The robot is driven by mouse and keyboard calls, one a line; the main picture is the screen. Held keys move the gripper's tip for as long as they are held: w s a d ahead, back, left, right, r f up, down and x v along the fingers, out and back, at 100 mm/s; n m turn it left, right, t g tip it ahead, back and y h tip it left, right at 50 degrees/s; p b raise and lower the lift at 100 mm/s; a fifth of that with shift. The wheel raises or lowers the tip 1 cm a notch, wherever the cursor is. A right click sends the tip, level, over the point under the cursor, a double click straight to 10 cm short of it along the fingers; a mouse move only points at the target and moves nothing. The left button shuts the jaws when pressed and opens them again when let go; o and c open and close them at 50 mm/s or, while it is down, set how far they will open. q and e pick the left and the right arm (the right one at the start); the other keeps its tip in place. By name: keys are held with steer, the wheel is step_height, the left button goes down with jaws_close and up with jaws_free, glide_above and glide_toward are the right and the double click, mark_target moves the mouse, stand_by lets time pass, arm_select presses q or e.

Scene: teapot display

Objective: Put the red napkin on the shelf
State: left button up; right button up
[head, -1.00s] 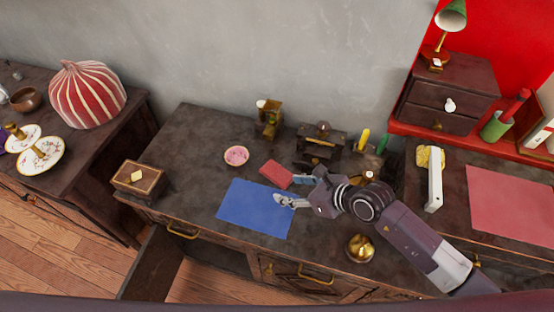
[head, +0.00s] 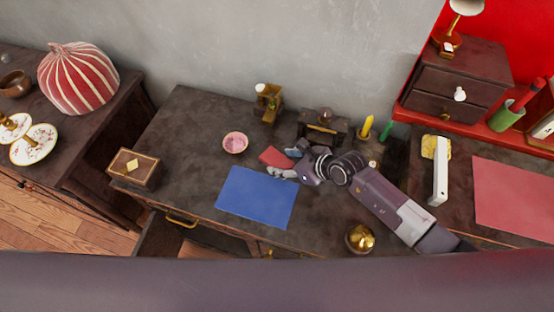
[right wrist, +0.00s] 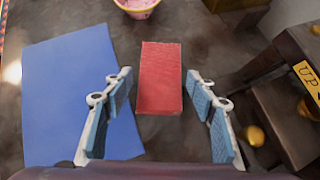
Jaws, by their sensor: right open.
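The red napkin (head: 274,157), a folded flat block, lies on the dark desk just beyond the blue sheet. In the right wrist view the red napkin (right wrist: 160,80) shows whole, lengthwise between my fingers. My right gripper (head: 289,163) is at the napkin's right end. In the right wrist view my right gripper (right wrist: 160,98) is open, with blue-padded fingers on both sides of the napkin and a gap to each. A red shelf (head: 425,131) runs along the wall at the right. My left gripper is not in view.
The blue sheet (head: 255,198) lies in front of the napkin. A pink bowl (head: 235,142) stands left of it, and a dark wooden stand (head: 322,127) behind it. A gold pot (head: 360,238) stands near my right arm. A small drawer chest (head: 460,85) occupies part of the shelf.

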mark_target(282, 164)
steer(key=shift+w+a+f, duration=0.2)
steer(key=shift+a+f, duration=0.05)
steer(key=c, duration=1)
step_height(282, 164, up, 20)
steer(key=b, duration=0.1)
steer(key=shift+n+g+y, duration=0.3)
steer(key=shift+n, duration=0.2)
steer(key=s+d+r, duration=0.3)
steer(key=s+d, duration=0.1)
steer(key=d, duration=0.1)
steer(key=s+d+r, duration=0.4)
steer(key=d, duration=0.2)
steer(key=s+d+r, duration=0.3)
steer(key=s+d, duration=0.1)
steer(key=d, duration=0.2)
steer(key=shift+d+r, duration=0.2)
steer(key=shift+a, duration=0.1)
